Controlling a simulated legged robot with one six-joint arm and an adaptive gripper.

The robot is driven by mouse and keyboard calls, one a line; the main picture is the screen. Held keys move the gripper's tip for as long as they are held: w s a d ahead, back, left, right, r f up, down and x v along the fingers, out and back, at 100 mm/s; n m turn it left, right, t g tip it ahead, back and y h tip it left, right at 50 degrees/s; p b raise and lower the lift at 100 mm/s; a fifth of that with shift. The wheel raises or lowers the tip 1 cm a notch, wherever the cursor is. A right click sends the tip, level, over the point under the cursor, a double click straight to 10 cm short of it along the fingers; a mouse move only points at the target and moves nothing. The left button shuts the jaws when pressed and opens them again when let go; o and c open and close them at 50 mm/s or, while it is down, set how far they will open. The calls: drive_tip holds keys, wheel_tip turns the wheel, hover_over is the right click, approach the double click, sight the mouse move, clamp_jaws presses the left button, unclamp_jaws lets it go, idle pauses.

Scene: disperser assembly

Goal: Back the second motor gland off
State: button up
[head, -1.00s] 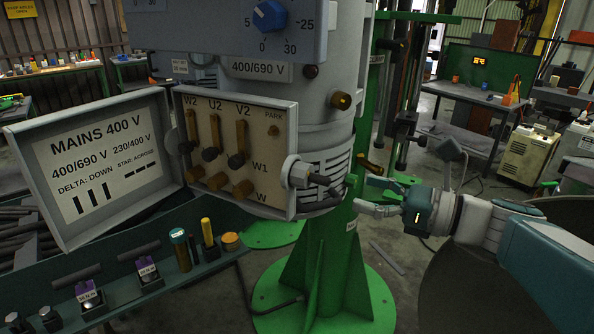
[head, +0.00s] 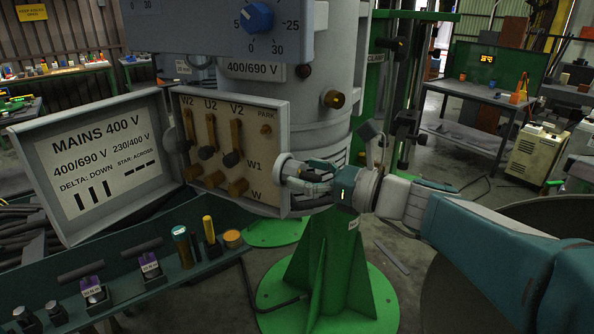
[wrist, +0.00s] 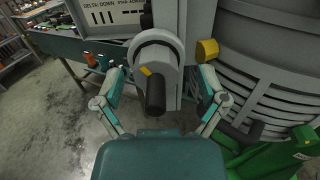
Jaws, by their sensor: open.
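A grey gland (wrist: 150,48) with a black cable (wrist: 156,95) sits on the side of the terminal box (head: 236,140). In the head view my gripper's fingers mostly cover it. My gripper (head: 308,180) is open at the box's right side, and in the wrist view its fingers (wrist: 160,78) stand on either side of the gland and cable, seemingly apart from them. A brass gland (head: 334,99) sticks out of the motor housing above; a brass piece also shows in the wrist view (wrist: 207,50). I cannot tell which is the second motor gland.
The box's open lid (head: 95,160) hangs at the left. Below it a green tray (head: 150,290) holds small blocks and cylinders. A green stand (head: 325,265) carries the motor.

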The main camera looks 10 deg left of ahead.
drive_tip(key=shift+a+f, duration=0.1)
drive_tip(key=shift+a, duration=0.65)
drive_tip(key=c, duration=1.2)
drive_tip(key=shift+o, duration=0.2)
drive_tip(key=shift+d+n, duration=0.1)
drive_tip(key=shift+n, duration=0.3)
drive_tip(key=n, duration=0.4)
drive_tip(key=shift+n, duration=0.3)
drive_tip(key=n, duration=0.5)
drive_tip(key=shift+s+d, duration=0.1)
drive_tip(key=n, duration=0.5)
drive_tip(key=shift+f+n, duration=0.1)
drive_tip(key=shift+n, duration=0.3)
drive_tip(key=n, duration=0.5)
drive_tip(key=shift+n, duration=0.3)
